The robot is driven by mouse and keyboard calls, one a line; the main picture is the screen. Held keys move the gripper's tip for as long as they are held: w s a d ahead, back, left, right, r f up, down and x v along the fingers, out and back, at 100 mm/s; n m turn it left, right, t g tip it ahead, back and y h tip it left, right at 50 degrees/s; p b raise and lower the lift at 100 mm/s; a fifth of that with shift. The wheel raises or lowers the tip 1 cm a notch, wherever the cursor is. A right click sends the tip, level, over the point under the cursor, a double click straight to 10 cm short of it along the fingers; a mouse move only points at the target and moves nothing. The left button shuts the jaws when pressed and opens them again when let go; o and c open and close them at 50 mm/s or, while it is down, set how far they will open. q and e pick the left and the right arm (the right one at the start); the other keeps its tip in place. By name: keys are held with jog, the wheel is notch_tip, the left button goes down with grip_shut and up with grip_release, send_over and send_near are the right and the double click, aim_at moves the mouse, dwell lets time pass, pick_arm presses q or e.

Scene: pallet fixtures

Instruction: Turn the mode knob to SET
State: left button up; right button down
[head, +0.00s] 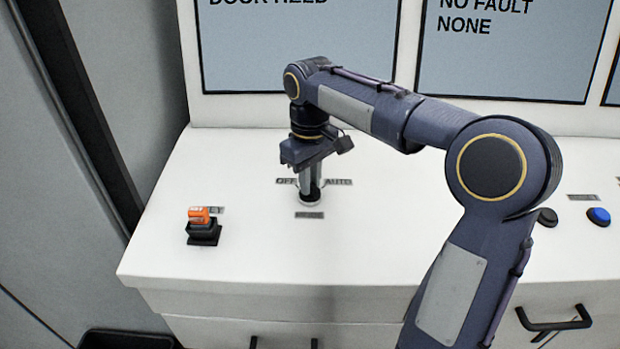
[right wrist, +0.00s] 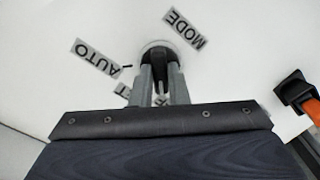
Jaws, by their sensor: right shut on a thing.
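The mode knob (head: 311,200) is a small dark knob on a pale round base on the white console top. In the head view, OFF (head: 286,181) is left of it and AUTO (head: 338,181) right; the label in front is too small to read. My right gripper (head: 310,192) points straight down and is shut on the knob, which also shows between the fingers in the right wrist view (right wrist: 158,66). There, AUTO (right wrist: 97,57) and MODE (right wrist: 184,29) are readable, and another label is partly hidden by the fingers. My left gripper is not in view.
An orange-topped switch on a black base (head: 204,232) stands at the console's left. A black button (head: 547,217) and a blue button (head: 599,216) are at the right. Screens (head: 298,45) stand behind. The console top (head: 240,290) in front of the knob is clear.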

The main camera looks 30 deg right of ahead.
dwell(0.3)
jog(key=m+p, duration=0.2)
jog(key=m, duration=0.1)
jog(key=shift+r+m, duration=0.15)
jog(key=shift+m, duration=0.25)
jog(key=m+p, duration=0.1)
jog(key=m, duration=0.3)
jog(key=shift+m, duration=0.6)
jog(key=c, duration=1.4)
grip_release()
notch_tip(320, 180, up, 8)
jog(key=shift+f, duration=0.2)
